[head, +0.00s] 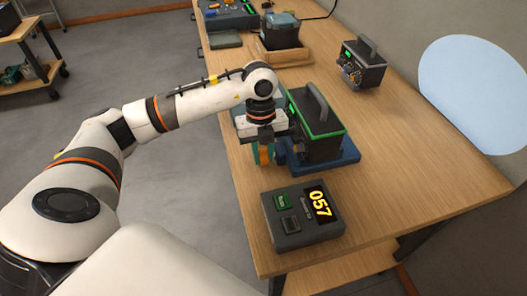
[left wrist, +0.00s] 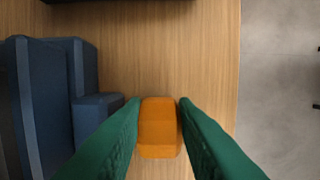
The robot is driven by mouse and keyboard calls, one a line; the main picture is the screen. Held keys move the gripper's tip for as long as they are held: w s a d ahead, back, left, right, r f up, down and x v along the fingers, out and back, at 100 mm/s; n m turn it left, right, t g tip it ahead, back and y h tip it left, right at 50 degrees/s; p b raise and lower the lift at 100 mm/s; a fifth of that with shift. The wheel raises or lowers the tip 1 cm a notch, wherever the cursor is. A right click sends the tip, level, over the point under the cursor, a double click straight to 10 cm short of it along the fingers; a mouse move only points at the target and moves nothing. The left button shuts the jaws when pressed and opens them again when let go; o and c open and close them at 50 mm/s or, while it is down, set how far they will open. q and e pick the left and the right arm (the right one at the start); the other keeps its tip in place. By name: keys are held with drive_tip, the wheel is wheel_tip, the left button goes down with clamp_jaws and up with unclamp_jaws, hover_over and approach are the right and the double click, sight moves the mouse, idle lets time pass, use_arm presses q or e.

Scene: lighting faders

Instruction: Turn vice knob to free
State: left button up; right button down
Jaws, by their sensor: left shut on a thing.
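The blue vice (head: 345,160) sits on the wooden table and holds a dark device with a green edge and a handle (head: 320,118). The vice also shows at the left of the left wrist view (left wrist: 95,110). My left gripper (head: 264,155) points down on the left side of the vice. Its green fingers are shut on the orange vice knob (left wrist: 158,128), one on each side. In the head view the knob is mostly hidden behind the fingers, and how it joins the vice does not show. My right gripper is not in view.
A grey box (head: 285,236) with a green button and a display reading 057 stands in front of the vice. A second dark device (head: 363,65) stands behind, beside a wooden tray (head: 282,57). The table's right side is clear. The table edge lies close left of my gripper.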

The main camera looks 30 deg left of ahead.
use_arm(q)
drive_tip(key=h, duration=0.1)
drive_tip(key=g+h+p, duration=0.1)
drive_tip(key=g, duration=0.1)
drive_tip(key=shift+w+a+r+h, duration=0.25)
drive_tip(key=shift+w+a+h, duration=0.1)
drive_tip(key=shift+h, duration=0.05)
drive_tip(key=shift+w+a+f+g+h+p, duration=0.15)
drive_tip(key=shift+g+h+p, duration=0.25)
drive_tip(key=shift+g+h, duration=0.6)
drive_tip(key=shift+w+a+f+g+h+b, duration=0.15)
drive_tip(key=shift+a+g+h+b, duration=0.1)
drive_tip(key=shift+g+h, duration=0.35)
drive_tip(key=shift+w+a+r+g+h+b, duration=0.1)
drive_tip(key=shift+w+a+g+h+b, duration=0.1)
drive_tip(key=shift+g+h, duration=0.4)
drive_tip(key=o, duration=0.7)
drive_tip(key=shift+f, duration=0.1)
